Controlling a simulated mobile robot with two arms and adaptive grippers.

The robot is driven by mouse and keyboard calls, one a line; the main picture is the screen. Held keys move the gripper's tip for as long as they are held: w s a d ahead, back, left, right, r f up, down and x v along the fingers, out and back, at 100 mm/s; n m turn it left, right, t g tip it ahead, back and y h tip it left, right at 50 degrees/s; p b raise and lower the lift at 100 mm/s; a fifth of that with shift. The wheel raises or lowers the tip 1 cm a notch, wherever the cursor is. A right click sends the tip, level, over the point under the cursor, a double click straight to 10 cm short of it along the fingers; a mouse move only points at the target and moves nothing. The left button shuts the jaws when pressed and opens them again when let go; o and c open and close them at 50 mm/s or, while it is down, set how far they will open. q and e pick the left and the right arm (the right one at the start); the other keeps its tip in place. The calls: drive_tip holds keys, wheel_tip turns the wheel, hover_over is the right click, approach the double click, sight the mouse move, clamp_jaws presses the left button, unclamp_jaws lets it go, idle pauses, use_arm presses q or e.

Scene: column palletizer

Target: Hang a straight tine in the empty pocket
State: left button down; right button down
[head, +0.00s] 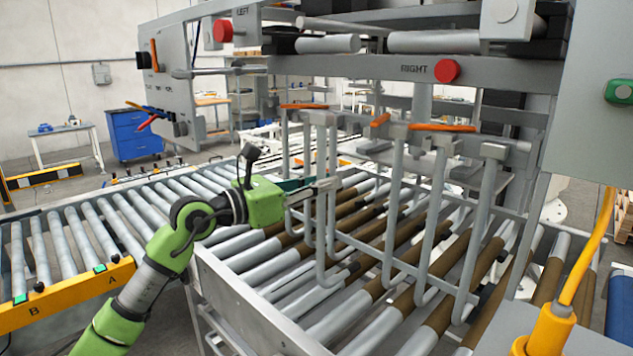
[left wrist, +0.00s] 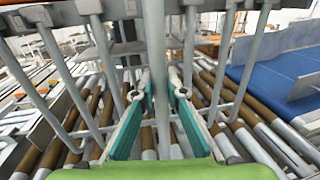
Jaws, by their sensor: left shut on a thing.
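My left gripper (head: 328,186) reaches in from the left to the row of hanging tines. In the left wrist view its two teal-lined fingers (left wrist: 162,88) are shut on an upright grey tine (left wrist: 156,45). Several other grey tines (head: 435,210) hang from the holder bar under the RIGHT label, with lower ends bent like hooks. Orange latches (head: 443,127) lie along the top of the bar. A wider gap between tines shows below a bracket (head: 374,146); I cannot tell whether it is the empty pocket. The held tine's seating at the top is not clear. My right gripper is not in view.
A roller conveyor (head: 350,320) with brown and grey rollers runs beneath the tines. Its metal side rail (head: 255,312) passes below my left arm. Grey frame beams and red buttons (head: 447,71) are above.

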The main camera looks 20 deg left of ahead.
use_arm(q)
drive_tip(key=w+d+f, duration=0.1)
drive_tip(key=w+d, duration=0.1)
drive_tip(key=w, duration=0.4)
drive_tip(key=w+d+f, duration=0.1)
drive_tip(key=w+d, duration=0.1)
drive_tip(key=w, duration=0.4)
drive_tip(key=shift+w+d+f+b, duration=0.25)
drive_tip(key=shift+d+b, duration=0.05)
idle(1.9)
drive_tip(key=shift+f, duration=0.1)
idle(0.6)
drive_tip(key=c, duration=2)
unclamp_jaws()
drive_tip(key=shift+o, duration=0.2)
drive_tip(key=shift+s, duration=0.1)
